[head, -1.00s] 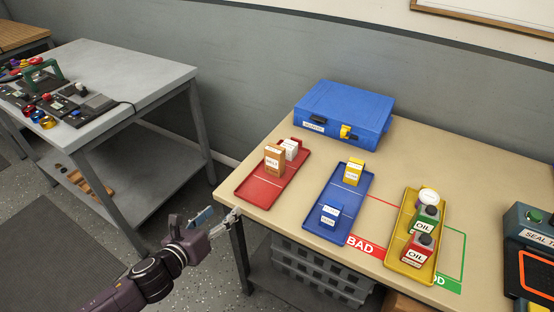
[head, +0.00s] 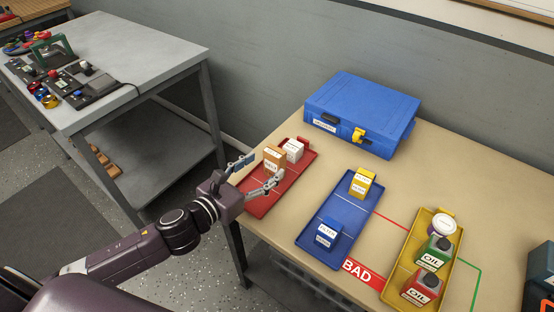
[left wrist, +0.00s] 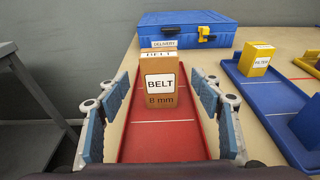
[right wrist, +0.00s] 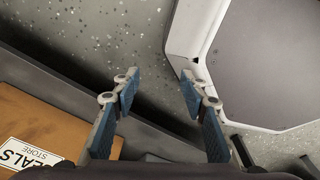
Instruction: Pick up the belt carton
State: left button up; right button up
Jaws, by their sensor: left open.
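The belt carton (head: 274,158) is a brown upright box in the red tray (head: 262,204). My left gripper (head: 262,173) is open over the near part of the red tray. Its fingers (left wrist: 160,122) lie to the left and right of the carton's line, short of the carton and not touching it. My right gripper (right wrist: 158,90) is open and empty above the floor, away from the cartons.
The blue tray (head: 318,247) with a yellow and a blue carton lies right of the red tray. The yellow tray (head: 398,293) holds oil bottles and a white-lidded jar. A blue case (head: 362,110) stands behind. A grey table (head: 150,55) is at left.

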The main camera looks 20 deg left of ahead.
aim_at(271, 160)
pick_arm(q)
jog(key=shift+w+d, duration=0.15)
jog(key=shift+w, duration=0.35)
jog(key=p+x, duration=0.1)
jog(key=x, duration=0.2)
jog(key=shift+w+d+r, duration=0.1)
jog(key=shift+w, duration=0.25)
jog(key=shift+w+d, duration=0.2)
jog(key=shift+w, duration=0.25)
jog(key=shift+c, duration=0.7)
jog(key=shift+f, duration=0.2)
jog(key=c, duration=1)
jog(key=shift+c, duration=0.9)
pick_arm(e)
jog(key=shift+s+a+r, duration=0.35)
jog(key=shift+s+r, duration=0.2)
jog(key=shift+r, duration=0.1)
pick_arm(q)
jog(key=shift+r, duration=0.15)
